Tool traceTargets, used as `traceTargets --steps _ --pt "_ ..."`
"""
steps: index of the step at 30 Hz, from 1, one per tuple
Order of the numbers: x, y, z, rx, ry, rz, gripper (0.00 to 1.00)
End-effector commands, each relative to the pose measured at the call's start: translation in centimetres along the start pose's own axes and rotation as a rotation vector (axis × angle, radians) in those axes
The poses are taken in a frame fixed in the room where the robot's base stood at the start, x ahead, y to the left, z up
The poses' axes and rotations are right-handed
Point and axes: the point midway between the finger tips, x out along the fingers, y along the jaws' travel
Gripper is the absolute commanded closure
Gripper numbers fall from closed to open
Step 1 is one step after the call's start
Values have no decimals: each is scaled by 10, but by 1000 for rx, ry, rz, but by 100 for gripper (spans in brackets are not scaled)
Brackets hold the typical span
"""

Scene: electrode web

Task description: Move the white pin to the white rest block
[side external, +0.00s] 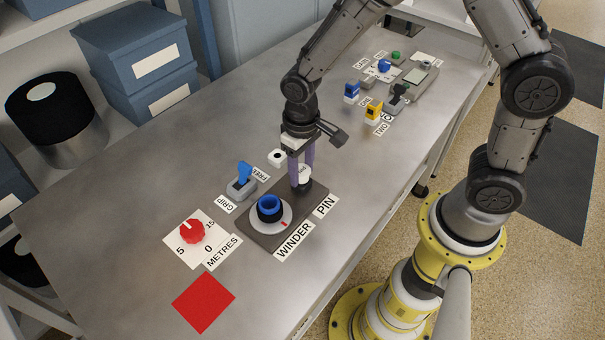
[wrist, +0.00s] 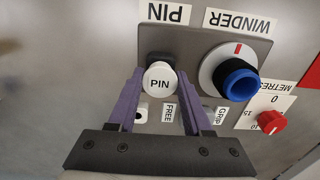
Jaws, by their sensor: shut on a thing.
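The white pin (side external: 304,174), with PIN printed on its round top, is upright at the PIN end of the grey winder plate (side external: 268,235). It also shows in the wrist view (wrist: 160,80). My gripper (side external: 303,180) points down with its purple fingers on either side of the pin, shut on it. I cannot tell whether the pin is seated or slightly raised above its dark base. The white rest block (side external: 277,157), with a dark hole in its top, stands on the bench just behind my gripper. In the wrist view the block (wrist: 140,113) is partly hidden by a finger.
The blue-rimmed winder knob (side external: 269,207) is beside the pin on the plate. A blue GRIP/FREE lever (side external: 243,178) stands close to the rest block. A red metres dial (side external: 193,231) and red square (side external: 204,302) lie further left. Several switches sit at the far end.

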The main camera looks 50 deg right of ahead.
Motion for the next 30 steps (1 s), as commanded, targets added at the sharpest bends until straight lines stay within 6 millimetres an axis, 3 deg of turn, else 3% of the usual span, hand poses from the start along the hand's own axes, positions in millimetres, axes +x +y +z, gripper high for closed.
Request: traceTargets --steps 30 --pt "-12 0 0 0 2 0 100"
